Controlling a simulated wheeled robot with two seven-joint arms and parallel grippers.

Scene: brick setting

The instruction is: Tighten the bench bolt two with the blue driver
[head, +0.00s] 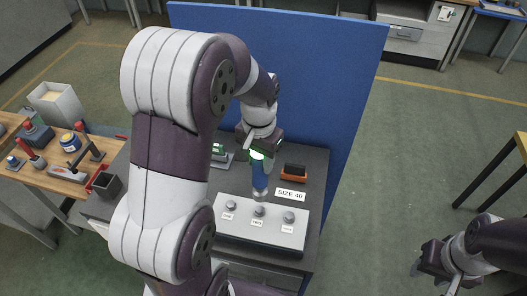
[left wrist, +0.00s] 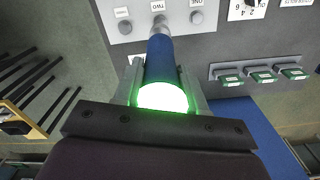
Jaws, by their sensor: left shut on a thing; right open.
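My left gripper (head: 262,150) is shut on the blue driver (head: 260,178), which has a glowing green ring at its top. The driver points down, its grey tip just above bolt two (head: 259,211); I cannot tell whether they touch. In the left wrist view the blue driver (left wrist: 160,60) sits between the fingers, its tip in line with bolt two (left wrist: 159,19). Bolt one (head: 231,205) and bolt three (head: 289,216) stand on either side on the pale plate (head: 240,232). My right gripper (head: 435,262) is open and empty, away at the lower right.
A "SIZE 40" sign (head: 290,194) and an orange-and-black block (head: 294,172) are behind the plate. Several green-topped pieces (left wrist: 264,76) stand in a row. A blue panel (head: 335,70) rises behind the bench. A wooden tool table (head: 50,180) is at left.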

